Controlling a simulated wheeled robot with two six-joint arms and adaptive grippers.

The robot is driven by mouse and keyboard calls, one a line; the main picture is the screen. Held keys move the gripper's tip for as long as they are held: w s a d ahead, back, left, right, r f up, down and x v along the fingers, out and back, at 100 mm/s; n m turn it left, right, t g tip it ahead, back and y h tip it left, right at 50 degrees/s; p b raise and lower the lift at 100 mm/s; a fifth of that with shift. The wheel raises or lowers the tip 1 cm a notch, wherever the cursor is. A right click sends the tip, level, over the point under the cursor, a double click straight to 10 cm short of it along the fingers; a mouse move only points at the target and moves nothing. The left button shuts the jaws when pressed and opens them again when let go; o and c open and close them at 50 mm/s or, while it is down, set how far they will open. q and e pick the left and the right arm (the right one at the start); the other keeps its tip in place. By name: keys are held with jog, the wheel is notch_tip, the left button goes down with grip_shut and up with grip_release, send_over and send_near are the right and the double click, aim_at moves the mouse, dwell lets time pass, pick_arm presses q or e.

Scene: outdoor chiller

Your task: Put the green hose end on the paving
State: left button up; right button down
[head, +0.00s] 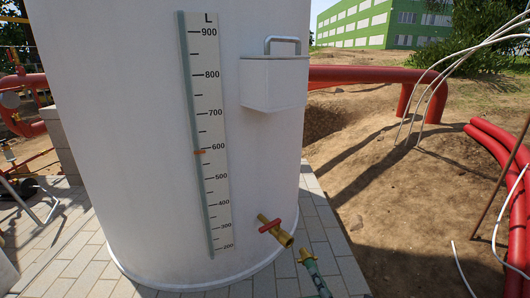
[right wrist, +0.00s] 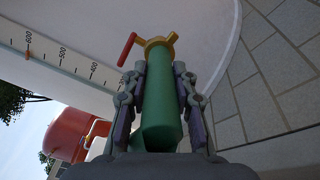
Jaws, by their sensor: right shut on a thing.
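The green hose end (right wrist: 160,112) is a green tube with a brass coupling. My right gripper (right wrist: 158,76) is shut on it, one finger along each side, in the right wrist view. In the head view the hose end's brass coupling (head: 307,257) shows low at the centre right, with green behind it. It appears close to, but apart from, the brass valve (head: 277,231) with a red handle on the tank. Grey paving (head: 75,252) runs around the tank's foot; it also shows in the right wrist view (right wrist: 262,85). My left gripper is not in view.
The big white tank (head: 125,150) stands close in front, with a litre scale (head: 208,130) and a white box (head: 273,83). Red pipes (head: 490,145) and pale loose cables lie over bare soil (head: 375,190) at the right. Paving beside the tank looks clear.

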pick_arm(q)
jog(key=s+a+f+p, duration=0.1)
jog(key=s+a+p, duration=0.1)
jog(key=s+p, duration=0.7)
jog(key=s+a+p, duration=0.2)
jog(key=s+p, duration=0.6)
jog(key=p, duration=0.8)
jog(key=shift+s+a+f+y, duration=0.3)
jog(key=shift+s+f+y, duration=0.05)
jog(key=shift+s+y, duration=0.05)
pick_arm(e)
jog(key=s+d+r+m+h, duration=0.1)
jog(key=s+r+h, duration=0.1)
jog(key=r, duration=1)
jog(key=s+d+r+m+h, duration=0.1)
jog(key=s+r+m+h, duration=0.1)
jog(key=r, duration=1.1)
jog(key=shift+s+d+t+h, duration=0.3)
jog(key=shift+s+d+h, duration=0.15)
jog(key=shift+s, duration=0.25)
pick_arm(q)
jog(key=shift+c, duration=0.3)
